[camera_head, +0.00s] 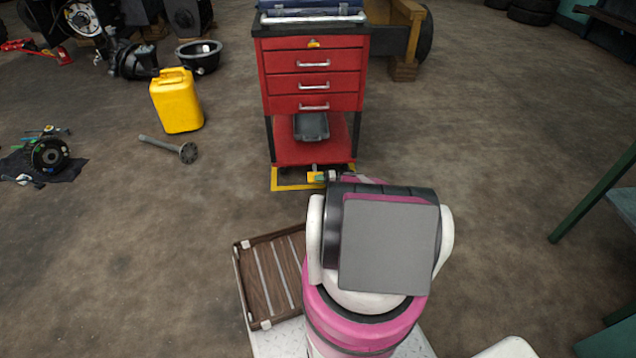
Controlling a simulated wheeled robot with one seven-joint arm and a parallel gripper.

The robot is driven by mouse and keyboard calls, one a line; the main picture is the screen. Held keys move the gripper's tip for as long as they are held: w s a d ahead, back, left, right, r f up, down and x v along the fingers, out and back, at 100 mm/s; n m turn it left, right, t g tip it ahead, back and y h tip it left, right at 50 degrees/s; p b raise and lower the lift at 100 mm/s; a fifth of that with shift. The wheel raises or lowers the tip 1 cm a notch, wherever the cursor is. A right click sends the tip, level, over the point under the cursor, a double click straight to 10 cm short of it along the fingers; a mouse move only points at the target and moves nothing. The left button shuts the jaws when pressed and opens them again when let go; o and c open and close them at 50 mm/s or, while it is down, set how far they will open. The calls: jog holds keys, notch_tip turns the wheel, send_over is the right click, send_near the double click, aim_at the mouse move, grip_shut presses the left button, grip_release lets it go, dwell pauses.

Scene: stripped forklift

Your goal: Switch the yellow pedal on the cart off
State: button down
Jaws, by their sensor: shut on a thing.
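The red cart (313,88) with drawers stands upright ahead of me at the top middle. The small yellow pedal (314,177) is low at its front, just above a yellow base frame (286,185) on the floor. My gripper (326,176) is down at the pedal's right end and shut on it. My arm hides much of the gripper and the right part of the base frame. The pedal is too small here to tell its tilt.
A yellow canister (177,101) and a metal shaft (168,148) are on the floor left of the cart. A dark tray (311,126) is on the cart's lower shelf. A green metal leg (594,195) is at the right. Floor right of the cart is clear.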

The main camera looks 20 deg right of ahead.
jog(key=shift+s+r+m, duration=0.1)
jog(key=shift+r+m, duration=0.5)
jog(key=shift+r, duration=0.6)
jog(key=c, duration=1)
grip_release()
jog(key=shift+c, duration=0.2)
jog(key=v, duration=1.1)
jog(key=shift+a, duration=0.1)
